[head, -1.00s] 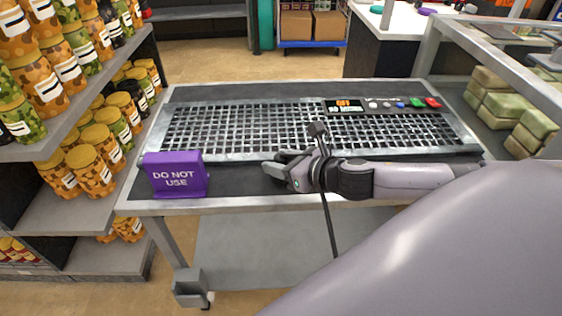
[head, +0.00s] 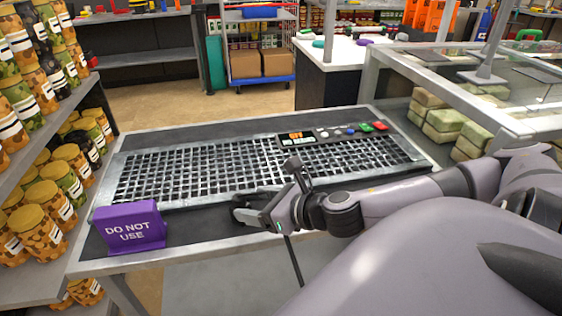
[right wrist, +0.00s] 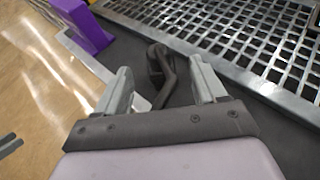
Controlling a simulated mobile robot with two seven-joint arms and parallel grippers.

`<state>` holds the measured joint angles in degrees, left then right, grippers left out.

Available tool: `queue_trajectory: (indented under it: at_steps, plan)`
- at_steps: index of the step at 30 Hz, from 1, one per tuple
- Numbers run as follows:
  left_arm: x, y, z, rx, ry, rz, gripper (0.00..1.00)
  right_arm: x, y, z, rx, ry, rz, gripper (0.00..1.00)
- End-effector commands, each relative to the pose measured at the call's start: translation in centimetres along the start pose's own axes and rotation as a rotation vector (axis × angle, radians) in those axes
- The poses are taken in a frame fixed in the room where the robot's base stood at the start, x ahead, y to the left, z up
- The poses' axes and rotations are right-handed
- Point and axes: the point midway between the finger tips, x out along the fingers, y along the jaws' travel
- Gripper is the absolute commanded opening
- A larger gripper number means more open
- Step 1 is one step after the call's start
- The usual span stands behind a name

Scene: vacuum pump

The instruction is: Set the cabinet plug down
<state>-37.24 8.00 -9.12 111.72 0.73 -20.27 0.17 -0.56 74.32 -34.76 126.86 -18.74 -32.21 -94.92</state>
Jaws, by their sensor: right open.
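My right gripper (head: 255,208) is low over the dark front strip of the workbench (head: 196,232). In the right wrist view its two fingers (right wrist: 160,66) stand apart, open. The black cabinet plug (right wrist: 155,62) with its cable (right wrist: 166,92) lies between and just past the fingertips, seemingly on the dark strip. I cannot tell whether a finger touches it. In the head view the plug is small and dark by the fingertips, hard to separate from them. A dark cable (head: 293,262) hangs below the gripper past the bench's front edge. My left gripper is not in view.
A purple "DO NOT USE" sign (head: 130,228) stands at the bench's front left. Behind the strip is a metal grid (head: 200,172) with a control panel (head: 330,134) of coloured buttons. Shelves of jars (head: 60,178) stand left. A glass case (head: 500,90) stands right.

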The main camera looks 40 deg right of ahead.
Motion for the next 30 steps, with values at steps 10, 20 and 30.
queue_trajectory:
  at_steps: [10,20,30]
  plan:
    - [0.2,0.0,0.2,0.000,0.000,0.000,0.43,-3.7,0.1,-0.1,-0.006,0.004,0.004,0.70]
    - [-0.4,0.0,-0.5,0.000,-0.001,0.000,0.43,-6.3,0.0,0.1,-0.005,0.003,-0.002,0.70]
    - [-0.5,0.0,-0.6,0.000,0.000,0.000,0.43,-6.7,0.1,0.1,0.000,-0.001,0.002,0.70]
